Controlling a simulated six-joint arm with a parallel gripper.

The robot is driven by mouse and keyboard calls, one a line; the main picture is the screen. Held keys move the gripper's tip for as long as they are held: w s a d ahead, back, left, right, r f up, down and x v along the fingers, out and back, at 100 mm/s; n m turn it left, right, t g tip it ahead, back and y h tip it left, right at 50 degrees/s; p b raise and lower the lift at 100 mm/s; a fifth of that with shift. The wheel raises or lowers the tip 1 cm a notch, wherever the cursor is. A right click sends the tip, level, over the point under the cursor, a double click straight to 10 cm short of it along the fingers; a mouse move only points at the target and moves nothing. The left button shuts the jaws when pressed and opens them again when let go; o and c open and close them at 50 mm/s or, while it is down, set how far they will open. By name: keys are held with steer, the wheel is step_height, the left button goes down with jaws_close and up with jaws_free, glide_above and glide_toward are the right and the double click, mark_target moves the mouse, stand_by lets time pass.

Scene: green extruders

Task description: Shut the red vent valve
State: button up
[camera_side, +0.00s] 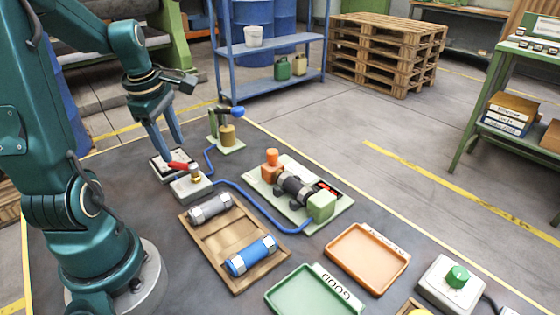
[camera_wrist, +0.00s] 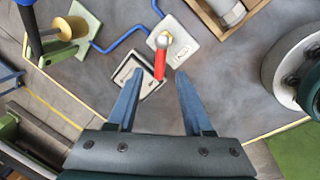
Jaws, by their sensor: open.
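The red vent valve is a red lever (camera_side: 180,166) on a pale block (camera_side: 191,188) on the dark table. In the wrist view the red lever (camera_wrist: 160,65) runs from a silver ball pivot on the light plate (camera_wrist: 176,42) down toward a gauge-like white box (camera_wrist: 136,77). My gripper (camera_side: 166,147) is above the white box, behind the lever in the side view. In the wrist view its blue fingers (camera_wrist: 156,84) are apart and empty. The lever's end lies between the fingertips' lines, with no visible contact.
A blue hose (camera_side: 262,208) runs from the valve to a pump fixture (camera_side: 320,206). A blue-knobbed hand pump (camera_side: 227,132) stands behind the valve. A wooden tray (camera_side: 196,237) with two cylinders lies in front. Orange (camera_side: 367,283) and green (camera_side: 285,309) trays lie to the right.

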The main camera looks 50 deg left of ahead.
mark_target(180, 163)
steer(key=shift+w+a+f, duration=0.15)
steer(key=shift+w+f, duration=0.05)
steer(key=shift+f, duration=1)
steer(key=shift+w+a+f, duration=0.1)
steer(key=shift+w+f, duration=0.1)
steer(key=shift+f, duration=0.95)
jaws_close()
